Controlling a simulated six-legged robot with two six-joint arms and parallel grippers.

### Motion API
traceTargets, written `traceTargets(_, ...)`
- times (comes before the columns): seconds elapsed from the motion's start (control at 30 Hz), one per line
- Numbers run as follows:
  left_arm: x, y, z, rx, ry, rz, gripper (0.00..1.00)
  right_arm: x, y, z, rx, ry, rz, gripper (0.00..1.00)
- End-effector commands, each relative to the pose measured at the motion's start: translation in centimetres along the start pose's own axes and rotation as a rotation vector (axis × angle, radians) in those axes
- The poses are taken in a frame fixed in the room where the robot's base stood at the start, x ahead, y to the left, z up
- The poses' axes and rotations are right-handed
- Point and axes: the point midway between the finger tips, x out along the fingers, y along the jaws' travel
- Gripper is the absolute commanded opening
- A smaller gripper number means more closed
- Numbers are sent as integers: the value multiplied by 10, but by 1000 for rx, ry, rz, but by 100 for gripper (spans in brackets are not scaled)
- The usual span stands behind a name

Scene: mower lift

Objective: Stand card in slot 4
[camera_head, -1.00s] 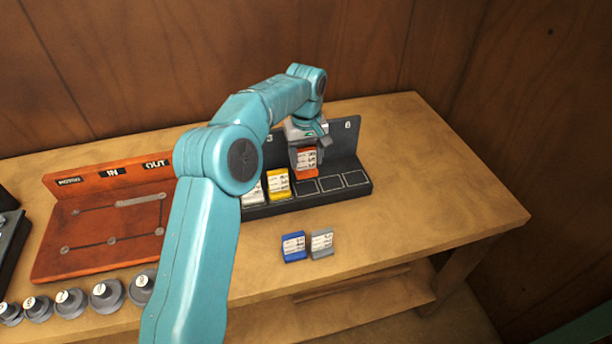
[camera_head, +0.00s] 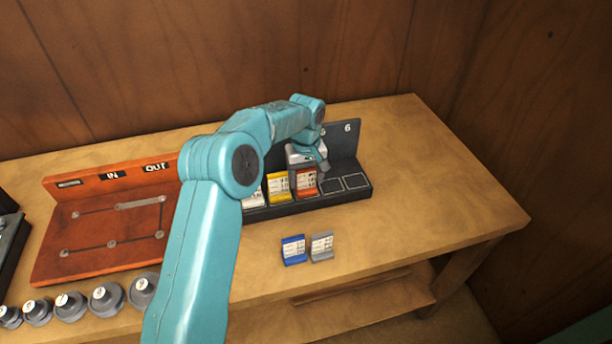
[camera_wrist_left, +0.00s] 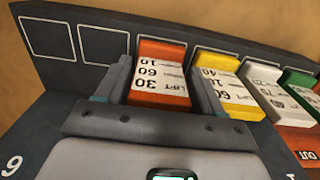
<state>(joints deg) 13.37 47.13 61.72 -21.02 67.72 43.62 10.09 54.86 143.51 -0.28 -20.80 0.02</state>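The orange card (camera_head: 306,182) stands in the dark slot rack (camera_head: 356,191), just right of the yellow card (camera_head: 278,187). It looks upright, with two empty slots to its right. My left gripper (camera_head: 309,168) is low over the orange card. In the left wrist view, its two fingers (camera_wrist_left: 160,88) flank the orange card (camera_wrist_left: 160,78), one on each side. The left finger there looks very close to the card, and a thin gap seems to show by the right one. Whether they grip it is unclear. My right gripper is not in view.
A blue card (camera_head: 293,249) and a grey card (camera_head: 321,245) stand on the table (camera_head: 420,220) before the rack. A red board (camera_head: 100,225) and several grey knobs (camera_head: 105,297) are at left. The table's right side is clear.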

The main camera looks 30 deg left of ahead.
Motion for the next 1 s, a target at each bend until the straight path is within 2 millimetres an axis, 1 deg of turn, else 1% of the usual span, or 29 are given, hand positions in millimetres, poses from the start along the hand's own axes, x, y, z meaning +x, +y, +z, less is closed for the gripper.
traceTargets(0.2, -2, 0, 0, 0, 0, 0, 68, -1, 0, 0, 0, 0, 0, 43)
traceTargets(0.27, -6, 0, 0, 0, 1, 1, 68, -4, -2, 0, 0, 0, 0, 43)
traceTargets(0.33, -12, 0, -1, 0, 3, 2, 68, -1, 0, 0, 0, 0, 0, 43)
traceTargets(0.47, -39, 1, 0, 1, 4, 4, 68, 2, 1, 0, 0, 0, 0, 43)
traceTargets(0.6, -74, 1, -1, -1, 5, 4, 68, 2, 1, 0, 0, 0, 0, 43)
traceTargets(0.7, -95, 1, -1, 0, 4, 3, 68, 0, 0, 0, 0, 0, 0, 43)
traceTargets(0.83, -115, 0, -1, 0, 2, 1, 68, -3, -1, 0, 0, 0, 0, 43)
traceTargets(0.9, -120, 0, 0, 0, 1, 1, 68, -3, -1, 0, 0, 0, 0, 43)
traceTargets(1.0, -124, 0, 0, 0, 1, 0, 68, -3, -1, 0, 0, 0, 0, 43)
